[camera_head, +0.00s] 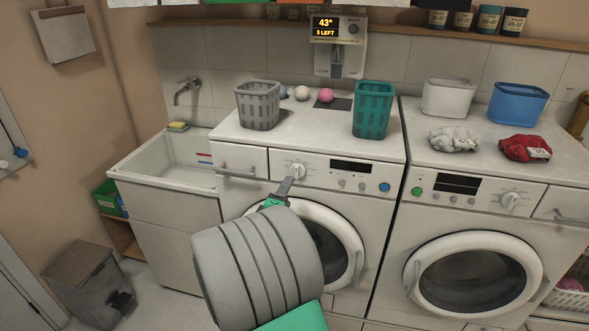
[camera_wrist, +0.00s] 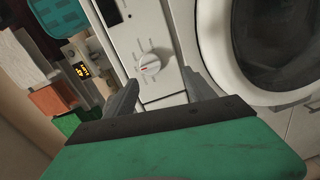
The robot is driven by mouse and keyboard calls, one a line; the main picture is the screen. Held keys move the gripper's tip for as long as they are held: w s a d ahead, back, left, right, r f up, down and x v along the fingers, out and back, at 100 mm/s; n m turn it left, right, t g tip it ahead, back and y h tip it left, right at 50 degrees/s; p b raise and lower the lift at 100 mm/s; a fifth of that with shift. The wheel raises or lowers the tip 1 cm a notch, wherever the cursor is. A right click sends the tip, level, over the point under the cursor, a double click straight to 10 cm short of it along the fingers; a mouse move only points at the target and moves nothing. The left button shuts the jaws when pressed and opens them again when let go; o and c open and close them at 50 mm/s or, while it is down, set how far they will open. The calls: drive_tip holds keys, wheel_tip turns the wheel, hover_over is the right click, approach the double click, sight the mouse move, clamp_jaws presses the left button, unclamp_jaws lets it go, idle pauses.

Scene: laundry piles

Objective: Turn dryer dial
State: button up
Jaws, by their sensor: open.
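Two white front-loading machines stand side by side; no readable label tells which is the dryer. The left machine (camera_head: 330,199) has a round white dial (camera_head: 297,171) on its panel, left of a dark display. In the wrist view this dial (camera_wrist: 150,65) shows a red mark and lies ahead, between the lines of my two fingers. My gripper (camera_head: 284,186) is open and empty, in front of the panel just below the dial; contact is not visible. The right machine (camera_head: 560,245) has a similar dial (camera_head: 511,200) at the right of its display.
A grey basket (camera_head: 258,106) and a teal basket (camera_head: 374,110) stand on the left machine. White and blue bins (camera_head: 518,104) and two cloth bundles, one red (camera_head: 525,148), sit on the right machine. A sink (camera_head: 165,158) is at the left. The round door (camera_wrist: 262,45) is close to my right finger.

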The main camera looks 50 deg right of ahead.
sight(296, 174)
drive_tip(key=shift+n+h, duration=0.5)
drive_tip(key=shift+n, duration=0.2)
drive_tip(key=x, duration=0.2)
drive_tip(key=p+x, duration=0.1)
drive_tip(key=x, duration=0.2)
drive_tip(key=r+p+x, duration=0.1)
drive_tip(key=x, duration=0.2)
drive_tip(key=shift+s+d+r, duration=0.1)
drive_tip(key=shift+s+d, duration=0.05)
drive_tip(key=shift+d, duration=0.05)
drive_tip(key=c, duration=1.4)
